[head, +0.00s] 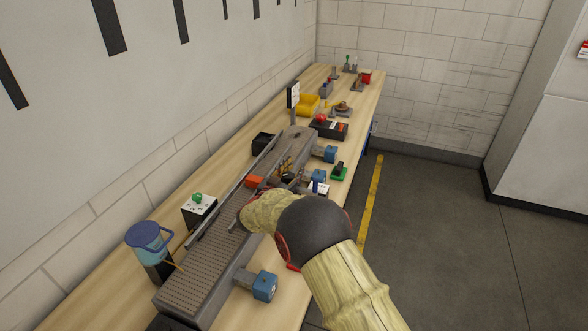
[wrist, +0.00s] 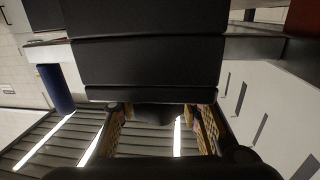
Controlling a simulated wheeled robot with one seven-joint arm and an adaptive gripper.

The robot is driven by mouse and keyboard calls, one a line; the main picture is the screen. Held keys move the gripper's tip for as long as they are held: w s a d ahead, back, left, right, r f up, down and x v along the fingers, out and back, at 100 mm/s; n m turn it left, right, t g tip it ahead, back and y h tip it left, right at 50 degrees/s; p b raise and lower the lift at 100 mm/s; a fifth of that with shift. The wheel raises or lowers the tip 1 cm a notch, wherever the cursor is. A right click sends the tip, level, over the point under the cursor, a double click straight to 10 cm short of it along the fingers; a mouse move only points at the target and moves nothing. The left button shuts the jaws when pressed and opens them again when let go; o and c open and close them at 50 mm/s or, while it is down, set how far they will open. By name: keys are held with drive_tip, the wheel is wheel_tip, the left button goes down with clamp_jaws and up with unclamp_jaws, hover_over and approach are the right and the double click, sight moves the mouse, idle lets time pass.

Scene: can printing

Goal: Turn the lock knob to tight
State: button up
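My gripper (wrist: 162,128) shows in the wrist view with its two fingers apart, textured yellowish pads facing inward. A dark rounded piece lies between the fingers, with light gaps at its sides; I cannot tell whether it is the lock knob or whether a finger touches it. A large black block (wrist: 150,45) fills the top middle of the wrist view. In the head view my arm reaches over the conveyor (head: 190,292) and hides its middle; the gripper cannot be made out clearly there. No lock knob or tight mark can be read in either view.
Blue boxes (head: 265,286) stick out from the conveyor's right side. A blue jug (head: 148,238) and a box with a green knob (head: 198,197) stand left of it. Farther back are a yellow bin (head: 308,104) and a red-buttoned box (head: 330,126). The right floor is free.

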sight(285, 178)
drive_tip(key=shift+o, duration=1.3)
drive_tip(key=shift+s, duration=0.1)
drive_tip(key=v, duration=1.1)
drive_tip(key=shift+s+a, duration=0.2)
drive_tip(key=shift+s, duration=0.15)
drive_tip(key=shift+w, duration=0.1)
